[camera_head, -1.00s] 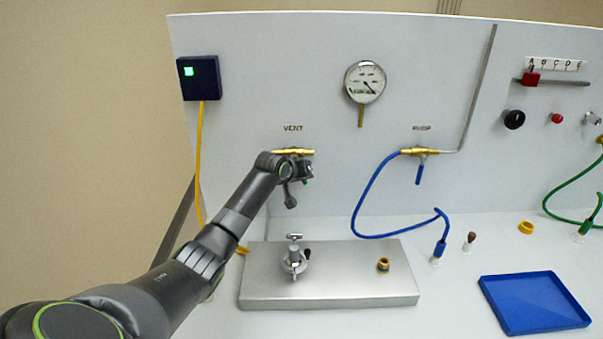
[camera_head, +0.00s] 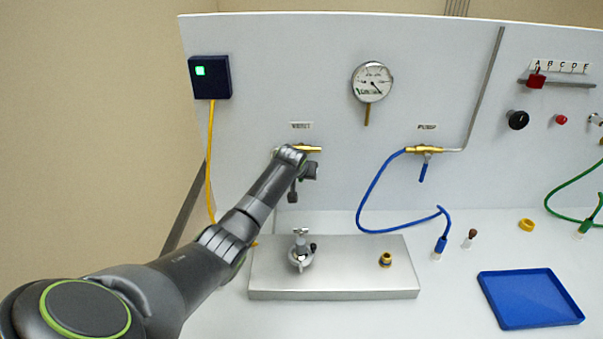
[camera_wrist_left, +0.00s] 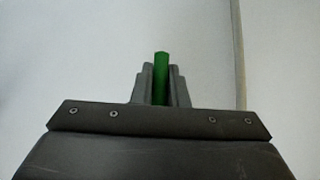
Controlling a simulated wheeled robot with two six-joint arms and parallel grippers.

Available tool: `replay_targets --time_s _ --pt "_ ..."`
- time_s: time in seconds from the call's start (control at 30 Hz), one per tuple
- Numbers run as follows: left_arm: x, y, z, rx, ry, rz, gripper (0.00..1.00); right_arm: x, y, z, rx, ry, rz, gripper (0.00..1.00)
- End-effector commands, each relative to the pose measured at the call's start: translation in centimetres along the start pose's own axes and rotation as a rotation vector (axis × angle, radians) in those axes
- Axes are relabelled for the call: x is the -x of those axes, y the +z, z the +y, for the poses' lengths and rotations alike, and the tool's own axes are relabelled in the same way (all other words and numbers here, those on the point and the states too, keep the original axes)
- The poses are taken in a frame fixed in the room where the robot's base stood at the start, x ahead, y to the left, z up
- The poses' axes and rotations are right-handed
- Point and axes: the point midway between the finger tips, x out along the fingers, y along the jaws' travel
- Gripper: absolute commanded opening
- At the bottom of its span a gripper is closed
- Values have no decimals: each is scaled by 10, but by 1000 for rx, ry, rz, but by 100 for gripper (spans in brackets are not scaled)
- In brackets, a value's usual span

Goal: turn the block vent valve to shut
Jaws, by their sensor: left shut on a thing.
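The brass vent valve (camera_head: 312,149) is on the pale panel under the VENT label (camera_head: 301,126). My arm and wrist cover most of it. My left gripper (camera_wrist_left: 161,72) is at this valve, with its fingers shut on a green lever handle (camera_wrist_left: 161,60) whose end sticks out between them in the left wrist view. In the head view the handle is hidden behind my wrist, so its angle to the valve body cannot be told. My right gripper is not in view.
Below stands a steel block (camera_head: 340,290) with a small tap (camera_head: 300,252) and a brass port (camera_head: 386,260). To the right are the pump valve (camera_head: 424,149) with a blue lever and blue hose (camera_head: 372,192), a gauge (camera_head: 371,82) and a blue tray (camera_head: 532,300).

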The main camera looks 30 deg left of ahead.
Motion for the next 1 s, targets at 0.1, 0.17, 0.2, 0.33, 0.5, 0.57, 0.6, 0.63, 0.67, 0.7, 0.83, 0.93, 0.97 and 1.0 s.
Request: replay_targets --time_s 0.1,0.17,0.2,0.33,0.5,0.57,0.6,0.63,0.67,0.7,0.83,0.93,0.97,1.0 --pt "0 1 -1 -3 -3 -2 0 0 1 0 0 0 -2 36" --pt "0 1 -1 -3 -3 -2 0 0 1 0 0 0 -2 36" --pt "0 1 -1 -3 -3 -2 15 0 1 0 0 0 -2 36" --pt "0 0 -1 -2 -2 -2 32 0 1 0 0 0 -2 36" --pt "0 0 -1 -2 -1 -1 35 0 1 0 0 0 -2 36" --pt "0 0 -1 -1 -1 -1 35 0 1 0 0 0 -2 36" --pt "0 0 -1 -1 -1 -1 35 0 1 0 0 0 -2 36" --pt "0 0 -1 -1 -1 0 35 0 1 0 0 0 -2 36" --pt "0 0 -1 -1 -1 0 35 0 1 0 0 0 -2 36" --pt "1 0 -1 -1 -1 0 35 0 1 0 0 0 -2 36" --pt "8 0 -1 -1 0 1 35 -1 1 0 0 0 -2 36" --pt "16 0 -1 -1 0 1 35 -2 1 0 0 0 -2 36" --pt "20 0 -1 -1 0 2 35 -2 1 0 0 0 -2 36" --pt "24 0 -1 -1 0 3 35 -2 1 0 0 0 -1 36"
